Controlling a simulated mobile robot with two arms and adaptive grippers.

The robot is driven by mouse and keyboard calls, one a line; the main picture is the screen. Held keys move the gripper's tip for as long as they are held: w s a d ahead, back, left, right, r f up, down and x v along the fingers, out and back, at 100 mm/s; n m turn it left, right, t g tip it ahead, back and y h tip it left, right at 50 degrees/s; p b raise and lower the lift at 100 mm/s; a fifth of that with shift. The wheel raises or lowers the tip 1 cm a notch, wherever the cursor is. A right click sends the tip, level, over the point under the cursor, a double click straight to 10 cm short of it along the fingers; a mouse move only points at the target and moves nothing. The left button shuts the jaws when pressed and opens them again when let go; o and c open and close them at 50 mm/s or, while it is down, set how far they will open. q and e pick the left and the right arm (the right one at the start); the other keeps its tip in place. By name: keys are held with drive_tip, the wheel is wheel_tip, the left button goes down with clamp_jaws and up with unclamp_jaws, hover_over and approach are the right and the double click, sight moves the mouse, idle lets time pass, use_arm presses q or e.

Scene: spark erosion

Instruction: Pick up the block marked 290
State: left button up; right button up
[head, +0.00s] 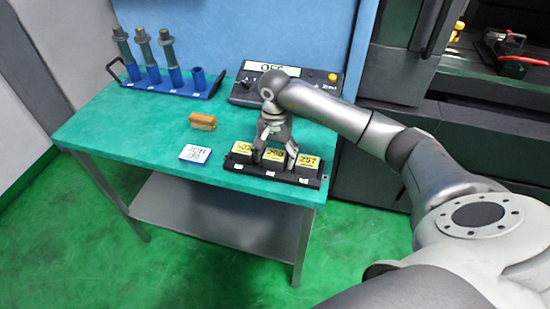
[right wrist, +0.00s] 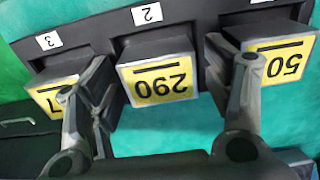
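The block marked 290 (head: 274,155) is a dark block with a yellow label, in the middle slot of a black rack (head: 262,180) at the table's front right. In the right wrist view the 290 block (right wrist: 158,82) appears upside down, beside a slot tag 2. My right gripper (head: 274,160) points down over it, its fingers spread to either side of the block. In the right wrist view the open gripper (right wrist: 160,70) shows gaps between its fingers and the block. My left gripper is not in view.
A block whose label starts with 50 (head: 243,149) and a block ending in 7 (head: 307,162) flank it closely. A brush-like brown block (head: 202,121) and a printed white card (head: 195,154) lie to the left. A blue holder (head: 170,83) and a control panel (head: 288,85) stand behind.

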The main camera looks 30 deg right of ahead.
drive_tip(key=c, duration=1)
drive_tip(key=shift+c, duration=0.2)
drive_tip(key=shift+r, duration=0.15)
